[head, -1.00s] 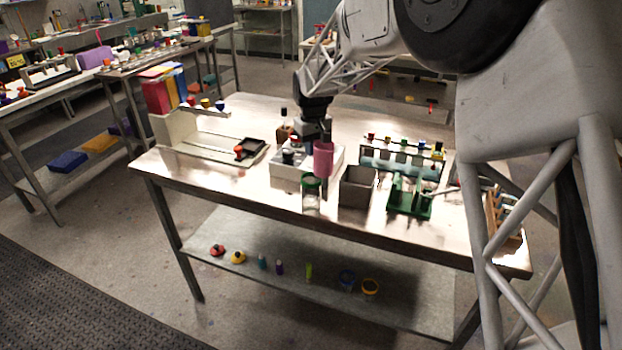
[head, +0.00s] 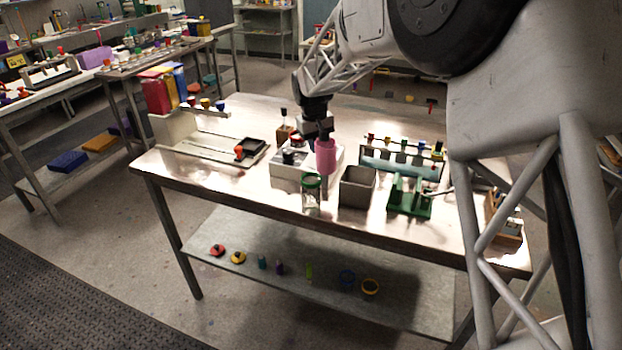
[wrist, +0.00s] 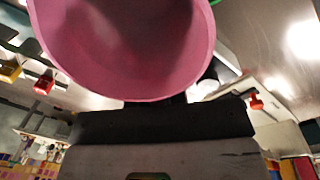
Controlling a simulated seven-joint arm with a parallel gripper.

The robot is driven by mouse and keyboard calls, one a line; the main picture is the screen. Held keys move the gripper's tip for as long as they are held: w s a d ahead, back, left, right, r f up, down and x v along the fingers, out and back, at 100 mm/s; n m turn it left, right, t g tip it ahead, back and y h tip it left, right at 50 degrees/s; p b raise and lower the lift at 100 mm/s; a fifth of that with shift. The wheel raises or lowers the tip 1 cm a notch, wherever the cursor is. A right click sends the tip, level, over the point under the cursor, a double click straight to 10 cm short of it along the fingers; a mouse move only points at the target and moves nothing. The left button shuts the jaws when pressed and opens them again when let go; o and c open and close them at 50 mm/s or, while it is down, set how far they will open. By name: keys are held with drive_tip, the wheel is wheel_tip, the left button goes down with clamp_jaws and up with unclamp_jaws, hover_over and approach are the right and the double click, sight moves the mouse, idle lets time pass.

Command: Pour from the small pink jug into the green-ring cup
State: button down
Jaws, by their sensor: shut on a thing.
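The small pink jug (head: 325,157) is held in my gripper (head: 322,136) above the table, close to upright in the head view. In the wrist view the jug (wrist: 130,50) fills the upper left, and its open mouth faces the camera; whether it holds liquid is too dark to tell. The clear cup with a green ring (head: 311,190) stands near the table's front edge, below and slightly left of the jug. The jug is apart from the cup. My gripper is shut on the jug; its fingertips are partly hidden.
A grey open box (head: 357,188) stands just right of the cup. A white device (head: 292,170) sits behind it. A green stand (head: 409,197) and a rack with coloured knobs (head: 400,165) are further right. The table's left front is clear.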

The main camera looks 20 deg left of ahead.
drive_tip(key=shift+w+d+r+t+h, duration=0.15)
drive_tip(key=shift+t+h, duration=0.55)
drive_tip(key=shift+t, duration=0.1)
drive_tip(key=shift+r+t+h, duration=0.1)
drive_tip(key=shift+t+h, duration=0.9)
idle(2.7)
drive_tip(key=shift+f+t+h, duration=0.4)
drive_tip(key=shift+t+h, duration=0.1)
idle(1.8)
drive_tip(key=shift+r+t+h, duration=0.2)
drive_tip(key=shift+t+h, duration=0.1)
idle(0.9)
